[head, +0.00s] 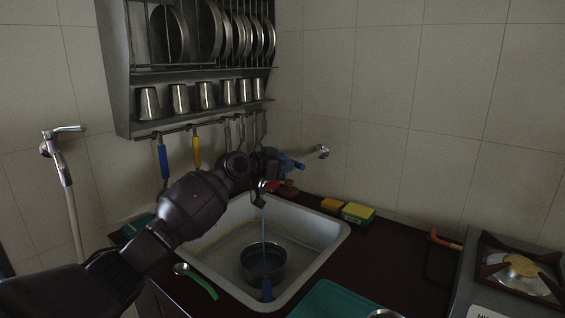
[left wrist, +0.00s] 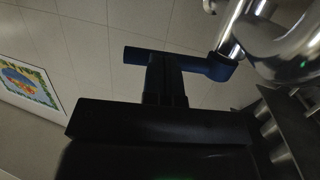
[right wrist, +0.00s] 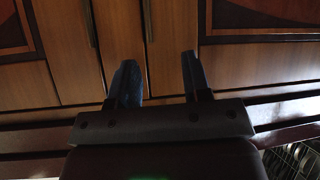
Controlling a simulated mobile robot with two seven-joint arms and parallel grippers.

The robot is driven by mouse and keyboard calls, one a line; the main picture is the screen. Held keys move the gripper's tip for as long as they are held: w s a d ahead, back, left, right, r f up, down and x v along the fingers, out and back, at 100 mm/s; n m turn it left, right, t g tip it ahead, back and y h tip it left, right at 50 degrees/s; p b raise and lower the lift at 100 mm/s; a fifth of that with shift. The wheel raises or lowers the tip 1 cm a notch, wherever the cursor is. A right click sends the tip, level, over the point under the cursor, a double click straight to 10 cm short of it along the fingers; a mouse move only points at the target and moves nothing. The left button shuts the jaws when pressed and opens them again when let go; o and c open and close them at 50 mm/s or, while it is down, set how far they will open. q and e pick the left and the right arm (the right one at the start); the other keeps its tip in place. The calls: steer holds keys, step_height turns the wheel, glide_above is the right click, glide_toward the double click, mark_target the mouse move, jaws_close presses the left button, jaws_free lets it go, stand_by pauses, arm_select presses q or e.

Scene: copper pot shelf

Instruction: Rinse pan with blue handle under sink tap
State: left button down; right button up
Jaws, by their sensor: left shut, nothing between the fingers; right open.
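The pan (head: 263,266) sits in the sink basin (head: 205,262), with its blue handle (head: 267,289) pointing toward the front rim. A thin stream of water (head: 263,235) falls from the tap into the pan. The tap's blue lever (head: 292,164) shows beside my left gripper (head: 271,166); the arm hides much of the tap. In the left wrist view, the left fingers (left wrist: 165,80) are shut and empty, with their tips at the blue lever (left wrist: 208,67); contact is unclear. My right gripper (right wrist: 158,78) shows only in the right wrist view, open and empty before wooden cabinet doors.
A wall rack (head: 190,75) holds plates, metal cups and hanging utensils above the sink. A green board (head: 335,300) and a stove (head: 515,275) stand right.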

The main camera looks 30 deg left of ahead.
arm_select(q)
steer(key=d+n+y+p, duration=0.1)
steer(key=p, duration=0.1)
steer(key=w+n+t+y+p, duration=0.1)
steer(key=p, duration=0.1)
steer(key=shift+w+d+y, duration=0.3)
steer(key=shift+d+y, duration=0.05)
steer(key=shift+y, duration=0.05)
arm_select(e)
steer(key=shift+s+d+r, duration=0.25)
steer(key=shift+s+r, duration=0.25)
steer(key=shift+r, duration=0.1)
steer(key=shift+s+d+r, duration=0.2)
steer(key=shift+s+r, duration=0.25)
steer(key=shift+r, duration=0.25)
